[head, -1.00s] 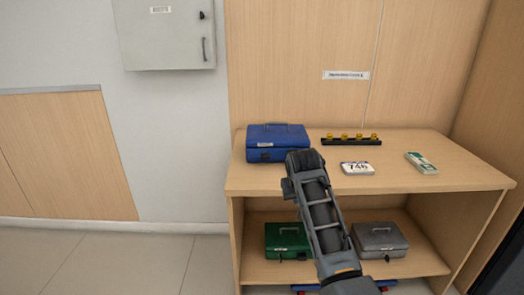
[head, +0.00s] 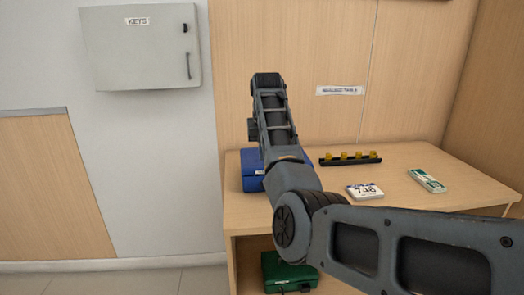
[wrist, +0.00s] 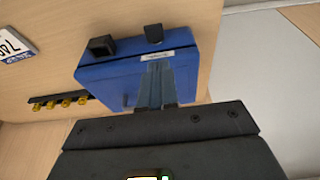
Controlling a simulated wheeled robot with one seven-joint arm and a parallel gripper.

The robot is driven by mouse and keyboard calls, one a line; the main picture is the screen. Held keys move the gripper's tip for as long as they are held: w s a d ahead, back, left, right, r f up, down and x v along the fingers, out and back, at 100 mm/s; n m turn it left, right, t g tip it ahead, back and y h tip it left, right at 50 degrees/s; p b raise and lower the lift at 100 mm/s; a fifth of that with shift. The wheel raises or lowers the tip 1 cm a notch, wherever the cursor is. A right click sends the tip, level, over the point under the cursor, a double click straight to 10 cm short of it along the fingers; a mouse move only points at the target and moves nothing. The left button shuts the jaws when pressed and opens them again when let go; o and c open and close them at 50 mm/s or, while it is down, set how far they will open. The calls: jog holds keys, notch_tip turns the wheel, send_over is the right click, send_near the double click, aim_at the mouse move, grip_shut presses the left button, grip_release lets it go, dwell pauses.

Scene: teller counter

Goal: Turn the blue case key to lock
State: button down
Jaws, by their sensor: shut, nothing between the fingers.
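The blue case (head: 250,172) stands at the left end of the counter, largely hidden behind my arm in the head view. In the wrist view the blue case (wrist: 120,82) is close ahead, with a white label (wrist: 157,55) on it. Two dark pieces, one squarish (wrist: 102,46) and one smaller (wrist: 153,33), show along its edge; I cannot tell which is the key. My gripper (wrist: 160,70) is shut and empty, its fingers in front of the case near the label. I cannot tell whether they touch it. The gripper is hidden in the head view.
A black rack with yellow knobs (head: 350,159), a number card (head: 365,191) and a green-white packet (head: 427,180) lie right of the case. A green case (head: 288,273) is on the shelf below. A grey key cabinet (head: 140,50) hangs on the left wall.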

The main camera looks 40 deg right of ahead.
send_near(263, 185)
jog(key=x, duration=0.5)
jog(key=shift+w+d+f, duration=0.1)
jog(key=shift+w+d, duration=0.05)
jog(key=shift+w, duration=0.15)
jog(key=shift+f, duration=0.65)
